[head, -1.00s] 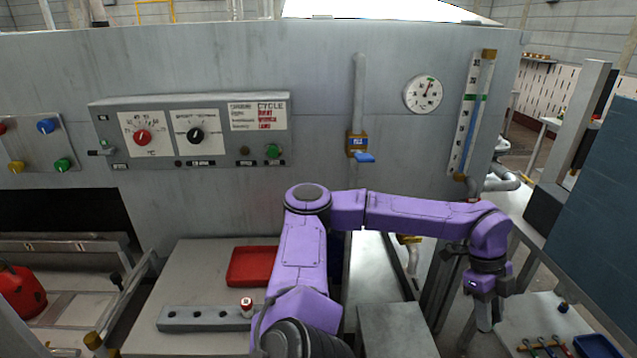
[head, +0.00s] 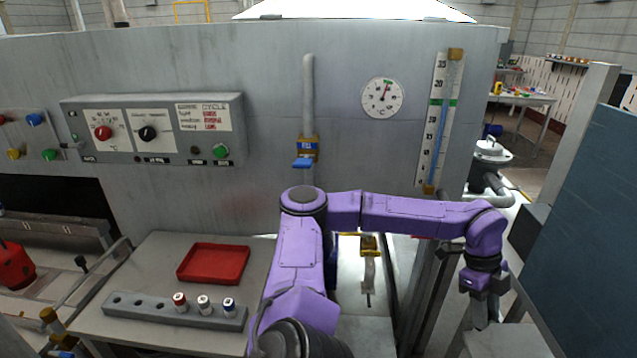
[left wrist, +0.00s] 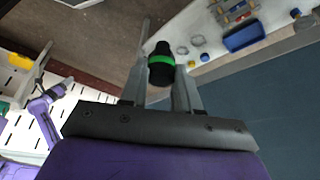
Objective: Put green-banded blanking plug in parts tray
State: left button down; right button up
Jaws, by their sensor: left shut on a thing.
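The green-banded plug (left wrist: 160,63) is black with a bright green ring. In the left wrist view it sits between the fingers of my left gripper (left wrist: 160,85), which is shut on it. In the head view the left gripper (head: 481,318) hangs at the lower right, pointing down; the plug cannot be made out there. A red tray (head: 213,279) lies on the grey bench at left, well away from the gripper, and looks empty. In the left wrist view a blue tray (left wrist: 245,37) lies on a pale surface. My right gripper is not in view.
A grey holed rack (head: 150,308) in front of the red tray carries red-, white- and blue-marked plugs (head: 204,305). The machine wall (head: 270,60) with knobs, valve and gauges stands behind. A dark blue panel (head: 575,210) stands at the right.

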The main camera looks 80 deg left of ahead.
aim_at(230, 268)
jog(key=u, duration=2.4)
jog(key=i, duration=0.8)
jog(key=u, duration=0.4)
